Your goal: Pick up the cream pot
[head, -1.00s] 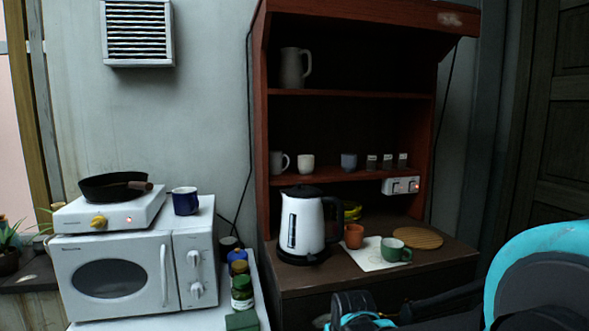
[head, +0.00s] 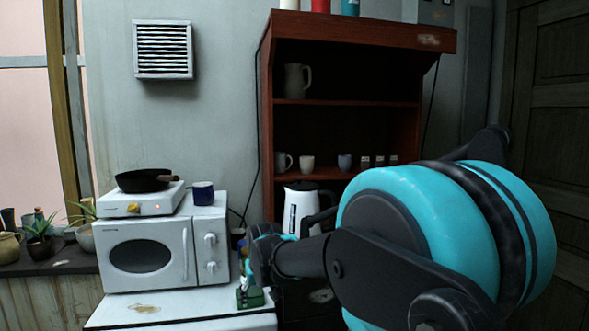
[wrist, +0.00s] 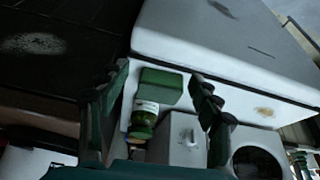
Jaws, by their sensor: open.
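A cream, yellowish round pot (head: 9,248) stands on the ledge at the far left edge of the head view, partly cut off by the frame. It does not show clearly in the wrist view. My gripper (wrist: 160,88) is open, with its two dark fingers apart and nothing held between them. Beyond the fingers, the wrist view shows a green box (wrist: 160,86) and a green jar on the white counter. In the head view my gripper is low in the middle, far right of the pot, and my arm hides much of it.
A white counter (head: 180,307) holds a microwave (head: 150,255), with a hot plate, black pan (head: 144,180) and blue mug (head: 203,193) on top. Potted plants (head: 40,245) stand beside the pot. A red-brown shelf (head: 346,103) holds a pitcher, cups and a kettle (head: 300,210).

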